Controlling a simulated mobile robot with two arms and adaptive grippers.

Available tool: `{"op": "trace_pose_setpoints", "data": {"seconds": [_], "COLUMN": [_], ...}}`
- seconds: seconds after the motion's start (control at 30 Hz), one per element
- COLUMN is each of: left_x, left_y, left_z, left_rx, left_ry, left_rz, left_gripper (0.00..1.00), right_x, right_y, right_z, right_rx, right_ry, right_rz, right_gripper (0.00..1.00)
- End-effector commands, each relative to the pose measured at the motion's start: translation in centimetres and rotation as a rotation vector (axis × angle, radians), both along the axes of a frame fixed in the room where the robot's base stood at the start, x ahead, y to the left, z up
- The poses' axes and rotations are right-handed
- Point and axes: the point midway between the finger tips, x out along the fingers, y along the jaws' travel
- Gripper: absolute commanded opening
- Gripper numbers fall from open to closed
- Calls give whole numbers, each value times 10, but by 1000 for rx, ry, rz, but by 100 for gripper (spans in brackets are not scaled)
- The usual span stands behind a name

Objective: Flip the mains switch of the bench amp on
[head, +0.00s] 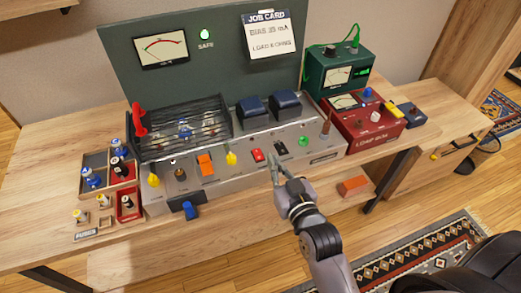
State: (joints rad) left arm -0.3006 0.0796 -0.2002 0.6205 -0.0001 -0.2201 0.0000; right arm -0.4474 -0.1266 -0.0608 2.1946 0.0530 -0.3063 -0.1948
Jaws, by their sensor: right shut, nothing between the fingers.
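The bench amp (216,194) is a grey metal chassis with a sloping front panel, standing on the wooden bench. Its panel carries an orange switch (205,164), yellow levers (231,157), a red switch (257,155), a dark switch (281,147) and a green round piece (304,141). I cannot read the labels, so I cannot tell which is the mains switch or its position. My right gripper (279,166) is shut and empty at the panel, just below the red and dark switches. Whether it touches the panel is unclear. My left gripper is out of view.
A caged section (183,122) and two dark blue blocks (268,107) sit on the amp. A green panel (222,60) bears a meter, a lit green SAFE lamp and a job card. A red load box (362,122) stands right, parts trays (108,170) left. The front bench strip is mostly clear.

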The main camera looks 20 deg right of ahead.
Motion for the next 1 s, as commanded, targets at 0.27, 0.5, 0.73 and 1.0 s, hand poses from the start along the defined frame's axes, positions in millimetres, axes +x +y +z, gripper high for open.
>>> {"op": "trace_pose_setpoints", "data": {"seconds": [0.27,0.5,0.73,1.0], "left_x": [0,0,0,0], "left_y": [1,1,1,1], "left_z": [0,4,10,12], "left_rx": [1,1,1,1], "left_ry": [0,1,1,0], "left_rz": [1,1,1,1], "left_gripper": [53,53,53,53], "right_x": [0,20,68,102], "right_y": [0,1,3,4], "right_z": [0,-1,-6,-32], "right_rx": [1,1,2,0], "right_ry": [0,-2,-2,6], "right_rz": [0,0,0,1], "right_gripper": [0,0,0,0]}}
